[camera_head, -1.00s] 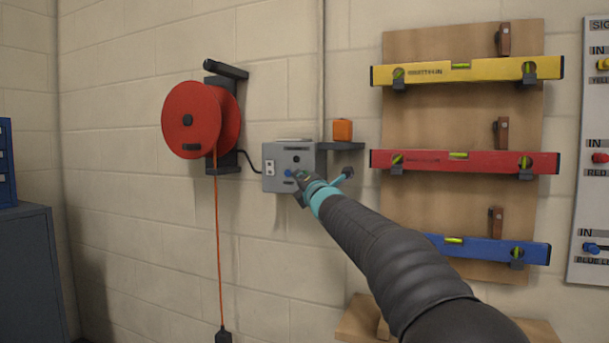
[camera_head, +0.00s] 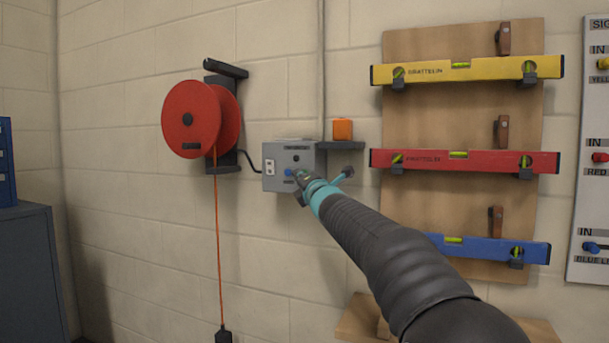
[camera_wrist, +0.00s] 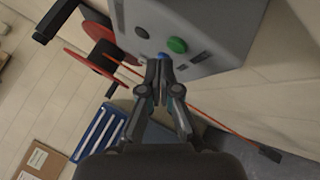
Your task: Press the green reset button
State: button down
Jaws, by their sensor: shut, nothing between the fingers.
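The green button (camera_wrist: 177,45) is a round cap on the front of the grey control box (camera_wrist: 212,22), seen in the wrist view. A blue button (camera_wrist: 163,57) sits beside it, partly behind my fingertips. In the head view the grey box (camera_head: 283,157) is fixed to the wall, and the blue button (camera_head: 289,172) shows on its front. The green button cannot be made out there, behind my gripper. My gripper (camera_wrist: 160,64) is shut and empty. Its tips are at the box's face, nearer the blue button than the green one. Whether they touch cannot be told.
A red cable reel (camera_head: 192,119) hangs left of the box, its orange cord (camera_head: 218,250) running down. An orange block (camera_head: 342,130) sits on a small shelf (camera_head: 340,146) at the box's right. A board (camera_head: 465,118) with yellow, red and blue levels hangs farther right.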

jog(key=shift+w, duration=0.15)
jog(key=shift+w+d, duration=0.15)
jog(key=shift+w, duration=0.1)
jog(key=shift+w+d+p, duration=0.15)
jog(key=shift+w+p, duration=0.2)
jog(key=shift+p, duration=0.1)
dwell(0.7)
dwell(0.4)
jog(key=shift+s+a+b, duration=0.3)
jog(key=shift+s+b, duration=0.45)
jog(key=s+b, duration=0.1)
jog(key=s+a+b, duration=0.1)
jog(key=s, duration=0.1)
jog(key=s+b, duration=0.1)
jog(key=b, duration=0.1)
jog(key=shift+s+a, duration=0.35)
